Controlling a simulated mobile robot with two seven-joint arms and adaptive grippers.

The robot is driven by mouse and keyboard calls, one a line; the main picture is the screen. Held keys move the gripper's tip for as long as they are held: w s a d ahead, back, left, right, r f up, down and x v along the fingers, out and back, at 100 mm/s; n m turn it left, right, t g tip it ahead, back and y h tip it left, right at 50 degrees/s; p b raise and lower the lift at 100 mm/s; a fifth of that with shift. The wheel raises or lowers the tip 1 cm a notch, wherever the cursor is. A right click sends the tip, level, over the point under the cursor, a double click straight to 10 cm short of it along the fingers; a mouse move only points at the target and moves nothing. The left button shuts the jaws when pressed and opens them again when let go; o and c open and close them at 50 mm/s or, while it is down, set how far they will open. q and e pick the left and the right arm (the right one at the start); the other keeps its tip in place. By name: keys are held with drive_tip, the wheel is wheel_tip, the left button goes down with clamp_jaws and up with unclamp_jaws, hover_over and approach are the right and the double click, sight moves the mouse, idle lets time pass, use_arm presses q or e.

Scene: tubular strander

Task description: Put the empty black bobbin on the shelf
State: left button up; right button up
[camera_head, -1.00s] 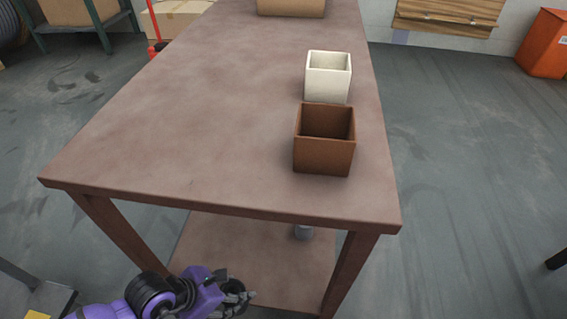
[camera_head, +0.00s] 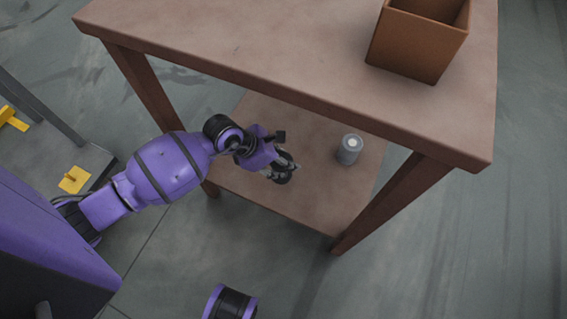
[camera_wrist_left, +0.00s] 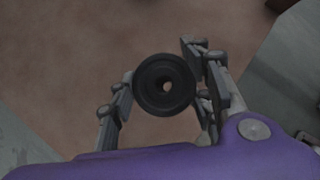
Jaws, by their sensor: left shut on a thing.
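The black bobbin (camera_head: 284,176) is between the fingers of my left gripper (camera_head: 280,168), over the lower shelf (camera_head: 315,205) of the brown table. In the left wrist view the round black bobbin (camera_wrist_left: 146,92) shows end-on with a hole in its middle, and the gripper's fingers (camera_wrist_left: 165,82) are closed on both sides of it. The brown shelf surface (camera_wrist_left: 90,50) lies behind it. I cannot tell whether the bobbin touches the shelf or hangs a little above it. My right gripper is not in view.
A grey cylinder with a pale top (camera_head: 349,150) stands on the shelf to the right of the bobbin. The table top (camera_head: 270,45) overhangs the shelf, with table legs (camera_head: 390,200) at the corners. A brown open box (camera_head: 415,45) stands on the top.

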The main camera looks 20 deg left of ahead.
use_arm(q)
drive_tip(key=f+b, duration=0.1)
drive_tip(key=f, duration=0.3)
drive_tip(key=shift+w+b, duration=0.4)
drive_tip(key=o, duration=1.1)
drive_tip(key=shift+o, duration=0.2)
drive_tip(key=shift+r, duration=0.1)
drive_tip(key=p+v, duration=0.5)
drive_tip(key=v, duration=0.7)
drive_tip(key=shift+w, duration=0.1)
